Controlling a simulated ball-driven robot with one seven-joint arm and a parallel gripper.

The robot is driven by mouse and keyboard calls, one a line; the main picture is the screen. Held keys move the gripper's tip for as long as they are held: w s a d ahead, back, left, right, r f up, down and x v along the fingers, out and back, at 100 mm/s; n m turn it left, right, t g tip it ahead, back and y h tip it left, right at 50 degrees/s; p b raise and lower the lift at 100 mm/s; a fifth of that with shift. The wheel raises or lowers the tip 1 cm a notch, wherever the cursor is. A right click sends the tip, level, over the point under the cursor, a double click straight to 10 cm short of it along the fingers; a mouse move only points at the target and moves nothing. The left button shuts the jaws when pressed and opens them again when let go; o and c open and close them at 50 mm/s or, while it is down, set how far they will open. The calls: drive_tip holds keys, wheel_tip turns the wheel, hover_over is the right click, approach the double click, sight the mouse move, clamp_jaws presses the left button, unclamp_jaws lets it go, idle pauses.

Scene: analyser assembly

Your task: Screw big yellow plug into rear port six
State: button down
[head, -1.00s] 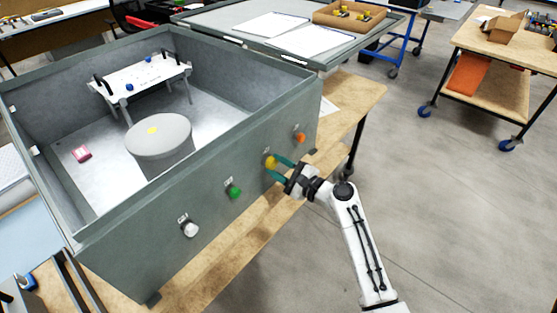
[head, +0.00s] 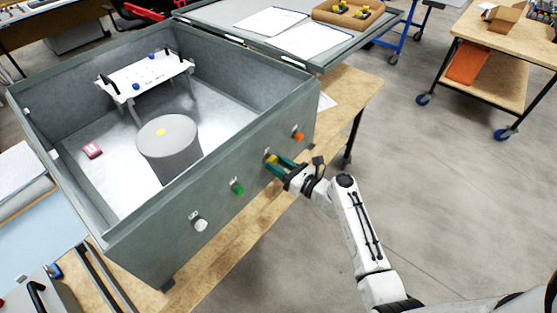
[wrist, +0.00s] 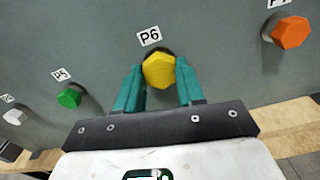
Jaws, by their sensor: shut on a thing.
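The big yellow plug (wrist: 159,71) is at the port labelled P6 (wrist: 150,36) on the grey-green wall of the analyser box (head: 225,206). In the head view the yellow plug (head: 271,159) shows at the tips of my gripper. My gripper (wrist: 159,84) has its two teal fingers on either side of the plug, shut on it. It also shows in the head view (head: 277,165), reaching in from the right. The plug's head covers the port, so its seating depth cannot be told.
Along the same wall are an orange plug (wrist: 292,32), a green plug (wrist: 69,97) and a white plug (wrist: 14,117). A round grey drum (head: 168,137) and a white rack (head: 147,73) stand inside the box.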

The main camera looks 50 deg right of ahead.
drive_tip(key=m, duration=0.4)
drive_tip(key=shift+w+r, duration=0.1)
drive_tip(key=shift+r, duration=0.05)
drive_tip(key=c, duration=0.8)
unclamp_jaws()
drive_tip(key=n+b, duration=0.6)
drive_tip(key=n, duration=0.2)
drive_tip(key=n+b, duration=0.5)
drive_tip(key=n, duration=0.3)
drive_tip(key=n+b, duration=0.6)
drive_tip(key=n, duration=0.1)
drive_tip(key=shift+a+f+n+b, duration=0.25)
drive_tip(key=shift+f+n+b, duration=0.05)
drive_tip(key=shift+n, duration=0.1)
drive_tip(key=shift+c, duration=0.2)
